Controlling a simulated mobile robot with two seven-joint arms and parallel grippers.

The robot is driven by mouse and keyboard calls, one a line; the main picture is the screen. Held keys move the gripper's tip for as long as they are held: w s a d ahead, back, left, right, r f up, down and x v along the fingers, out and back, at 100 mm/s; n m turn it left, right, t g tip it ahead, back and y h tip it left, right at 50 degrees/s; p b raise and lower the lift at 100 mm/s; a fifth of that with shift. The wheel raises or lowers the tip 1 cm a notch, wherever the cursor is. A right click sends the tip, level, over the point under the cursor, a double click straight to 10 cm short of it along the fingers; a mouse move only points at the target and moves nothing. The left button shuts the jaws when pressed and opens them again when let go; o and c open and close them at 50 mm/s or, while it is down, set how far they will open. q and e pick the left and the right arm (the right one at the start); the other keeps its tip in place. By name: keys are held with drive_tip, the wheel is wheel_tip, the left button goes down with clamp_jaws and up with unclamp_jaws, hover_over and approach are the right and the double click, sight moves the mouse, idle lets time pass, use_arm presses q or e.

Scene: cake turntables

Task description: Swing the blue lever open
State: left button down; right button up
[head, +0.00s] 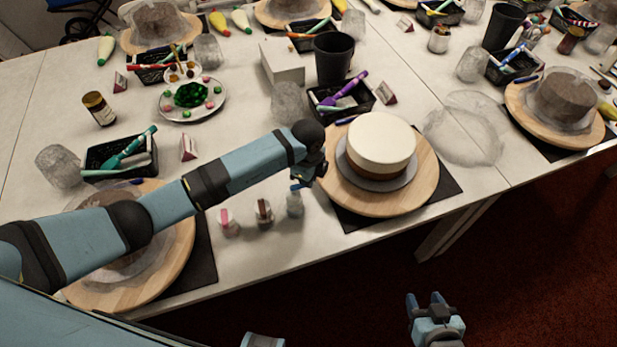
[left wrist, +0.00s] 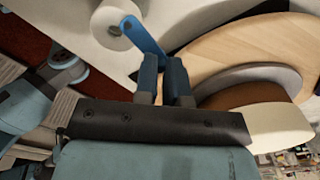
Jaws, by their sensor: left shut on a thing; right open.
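The blue lever (left wrist: 147,40) runs from the top of a small pale jar (left wrist: 108,22) to the fingers of my left gripper (left wrist: 163,62). In the left wrist view these fingers are shut on the lever's near end. In the head view my left gripper (head: 306,174) is just behind the clear jar (head: 295,205), at the left edge of the cake's turntable. There only a little of the lever (head: 297,187) shows above the jar. My right gripper (head: 427,302) is open and empty, off the table's front side.
A white and brown cake (head: 380,140) stands on a wooden turntable (head: 425,190) right of my left gripper. Two more small jars, one with a pink top (head: 229,222) and one with a brown top (head: 264,213), stand left of the clear jar. A black caddy (head: 358,101) stands behind.

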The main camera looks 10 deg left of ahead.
use_arm(q)
drive_tip(key=shift+w+a+n, duration=0.1)
drive_tip(key=shift+n, duration=0.3)
drive_tip(key=c, duration=1.2)
unclamp_jaws()
wheel_tip(320, 180, up, 14)
drive_tip(key=shift+f+b, duration=0.1)
drive_tip(key=shift+b, duration=0.4)
